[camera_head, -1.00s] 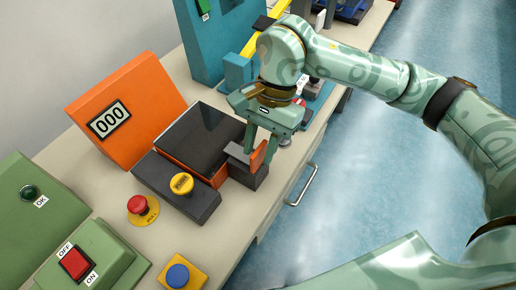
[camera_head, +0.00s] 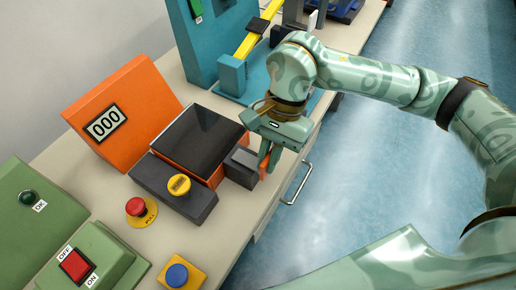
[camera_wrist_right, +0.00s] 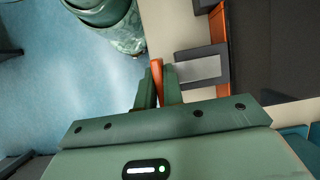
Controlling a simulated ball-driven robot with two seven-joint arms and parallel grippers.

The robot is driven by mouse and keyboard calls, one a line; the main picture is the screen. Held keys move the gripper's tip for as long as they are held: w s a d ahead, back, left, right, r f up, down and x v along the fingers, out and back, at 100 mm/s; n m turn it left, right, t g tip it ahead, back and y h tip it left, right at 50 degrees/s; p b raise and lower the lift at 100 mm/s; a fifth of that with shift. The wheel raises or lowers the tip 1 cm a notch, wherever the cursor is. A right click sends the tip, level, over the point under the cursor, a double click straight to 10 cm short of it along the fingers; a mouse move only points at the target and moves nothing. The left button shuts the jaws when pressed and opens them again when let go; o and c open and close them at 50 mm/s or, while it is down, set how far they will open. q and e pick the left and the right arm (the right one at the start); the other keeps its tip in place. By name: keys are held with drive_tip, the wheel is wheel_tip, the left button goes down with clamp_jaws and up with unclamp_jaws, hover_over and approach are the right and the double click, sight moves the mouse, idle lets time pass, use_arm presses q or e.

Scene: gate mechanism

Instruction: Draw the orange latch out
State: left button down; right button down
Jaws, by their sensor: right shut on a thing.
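The orange latch (camera_head: 264,169) is a small upright tab at the right end of a dark grey block (camera_head: 241,168) on the orange machine with the black top. My right gripper (camera_head: 268,158) points down and is shut on the latch, near the bench's front edge. In the right wrist view the latch's orange edge (camera_wrist_right: 157,74) shows between the two green fingers (camera_wrist_right: 159,86), just left of the grey block (camera_wrist_right: 199,67). The fingers hide part of the latch. My left gripper is out of view.
A yellow button (camera_head: 179,185) sits on the dark block in front, with a red stop button (camera_head: 136,207) and a blue button (camera_head: 177,275) nearby. A metal handle (camera_head: 298,185) juts from the bench front. The floor (camera_head: 385,180) beyond is clear.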

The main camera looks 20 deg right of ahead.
drive_tip(key=c, duration=1.5)
unclamp_jaws()
drive_tip(key=shift+s+d, duration=0.1)
drive_tip(key=shift+s, duration=0.05)
drive_tip(key=shift+d, duration=0.1)
